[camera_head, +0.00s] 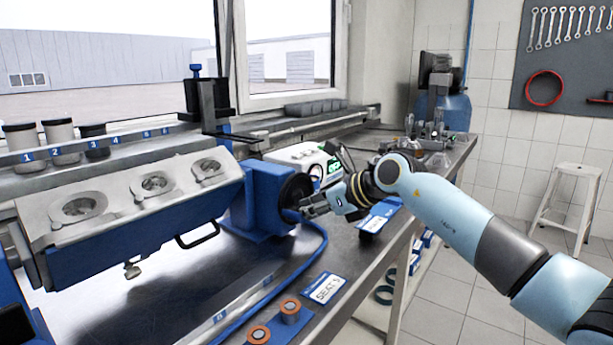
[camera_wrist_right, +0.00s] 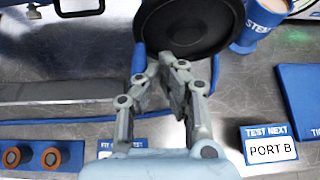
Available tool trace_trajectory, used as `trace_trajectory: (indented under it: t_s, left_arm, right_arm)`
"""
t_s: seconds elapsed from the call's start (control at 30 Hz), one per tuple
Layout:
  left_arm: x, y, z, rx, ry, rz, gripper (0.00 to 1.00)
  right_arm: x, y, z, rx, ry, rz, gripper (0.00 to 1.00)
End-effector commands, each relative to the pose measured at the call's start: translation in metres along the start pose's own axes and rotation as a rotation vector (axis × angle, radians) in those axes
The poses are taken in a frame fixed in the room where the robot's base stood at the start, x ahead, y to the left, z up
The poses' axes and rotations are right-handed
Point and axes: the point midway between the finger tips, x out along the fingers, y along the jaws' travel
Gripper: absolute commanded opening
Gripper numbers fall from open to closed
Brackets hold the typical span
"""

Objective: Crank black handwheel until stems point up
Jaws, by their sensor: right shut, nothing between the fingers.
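The black handwheel (camera_head: 293,190) is a round disc on the right side of a blue stand (camera_head: 262,200); it also fills the top middle of the right wrist view (camera_wrist_right: 190,22). The grey cylinder head (camera_head: 140,200) sits left of it, its face with three round ports tilted up toward me. A stem-like metal piece (camera_head: 132,270) hangs below the head, pointing down. My right gripper (camera_head: 308,207) is shut and empty, its tips (camera_wrist_right: 168,62) close to the wheel's lower edge; contact cannot be told. A blue part shows beside one fingertip. My left gripper is not in view.
A "PORT B" card (camera_wrist_right: 270,148) lies right of my right gripper. A blue hose (camera_head: 300,265) runs along the bench. A white device (camera_head: 305,160) stands behind the wheel.

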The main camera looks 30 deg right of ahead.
Motion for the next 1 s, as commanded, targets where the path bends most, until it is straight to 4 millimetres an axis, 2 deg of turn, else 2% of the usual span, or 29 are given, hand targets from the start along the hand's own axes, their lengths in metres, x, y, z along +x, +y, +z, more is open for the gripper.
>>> trace_trajectory:
  t_s: [0.03,1.0]
  left_arm:
    - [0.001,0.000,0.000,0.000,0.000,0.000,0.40]
    - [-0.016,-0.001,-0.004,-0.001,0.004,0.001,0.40]
  right_arm:
    - [0.003,0.016,-0.004,0.025,0.002,0.040,0.00]
    - [-0.007,0.013,0.014,0.026,0.002,0.040,0.00]
